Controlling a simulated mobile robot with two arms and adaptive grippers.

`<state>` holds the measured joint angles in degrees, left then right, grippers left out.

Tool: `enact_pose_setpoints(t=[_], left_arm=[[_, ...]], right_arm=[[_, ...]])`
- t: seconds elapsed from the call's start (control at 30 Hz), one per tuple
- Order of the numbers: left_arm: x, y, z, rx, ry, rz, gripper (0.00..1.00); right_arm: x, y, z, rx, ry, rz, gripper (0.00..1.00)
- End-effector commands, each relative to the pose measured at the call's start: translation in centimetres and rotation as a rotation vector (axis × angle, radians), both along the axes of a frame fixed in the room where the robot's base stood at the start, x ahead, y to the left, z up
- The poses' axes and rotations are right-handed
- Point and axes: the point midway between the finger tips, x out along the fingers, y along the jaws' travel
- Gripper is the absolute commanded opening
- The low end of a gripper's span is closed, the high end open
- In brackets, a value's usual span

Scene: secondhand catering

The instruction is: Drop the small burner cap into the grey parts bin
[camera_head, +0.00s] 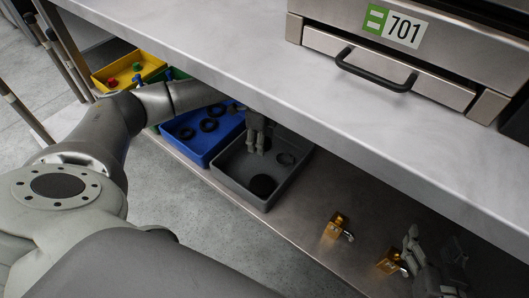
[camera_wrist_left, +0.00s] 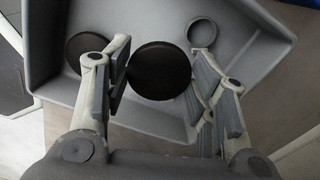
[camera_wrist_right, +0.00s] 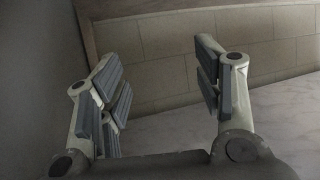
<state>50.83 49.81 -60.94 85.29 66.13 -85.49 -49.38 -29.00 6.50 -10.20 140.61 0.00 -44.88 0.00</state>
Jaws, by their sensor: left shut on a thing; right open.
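My left gripper (camera_head: 256,140) hangs over the grey parts bin (camera_head: 289,187), low beneath the table edge. In the left wrist view, my left gripper (camera_wrist_left: 160,80) is shut on a round black cap (camera_wrist_left: 160,71), held between its two fingers above the bin floor. The grey bin (camera_wrist_left: 265,35) fills much of that view. Another black disc (camera_head: 263,186) lies in the bin; it also shows in the left wrist view (camera_wrist_left: 84,46), partly behind a finger. A grey ring (camera_head: 286,158) lies beside it. My right gripper (camera_head: 434,249) is open and empty.
A blue bin (camera_head: 188,152) with several black rings stands beside the grey bin, and a yellow bin (camera_head: 117,83) beyond. Two brass fittings (camera_head: 334,229) (camera_head: 388,264) stand on the lower shelf near my right gripper. The steel tabletop (camera_head: 220,50) overhangs the bins.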

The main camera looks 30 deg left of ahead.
Motion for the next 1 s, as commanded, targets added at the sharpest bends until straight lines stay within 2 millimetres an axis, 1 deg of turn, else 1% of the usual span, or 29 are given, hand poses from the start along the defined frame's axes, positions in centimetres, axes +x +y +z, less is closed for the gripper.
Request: enact_pose_setpoints(t=[0.1,0.3,0.5,0.6,0.8,1.0], left_arm=[[0.0,0.0,-0.4,0.000,-0.001,0.000,0.24],[0.0,0.0,-0.8,0.000,-0.001,0.000,0.24],[0.0,0.0,-1.2,0.001,-0.001,0.000,0.24],[0.0,0.0,-1.3,0.001,0.000,0.000,0.24],[0.0,0.0,-1.4,0.001,0.000,0.000,0.24],[0.0,0.0,-1.4,0.000,0.000,0.000,0.24]], right_arm=[[0.9,0.5,1.4,0.022,-0.093,0.007,0.60],[1.9,1.1,4.2,0.060,-0.246,0.016,0.60],[2.4,1.7,6.9,0.094,-0.383,0.024,0.60],[2.5,1.8,7.9,0.107,-0.433,0.028,0.60],[2.5,1.9,8.9,0.121,-0.484,0.031,0.60],[2.5,2.0,9.1,0.122,-0.491,0.031,0.60]])
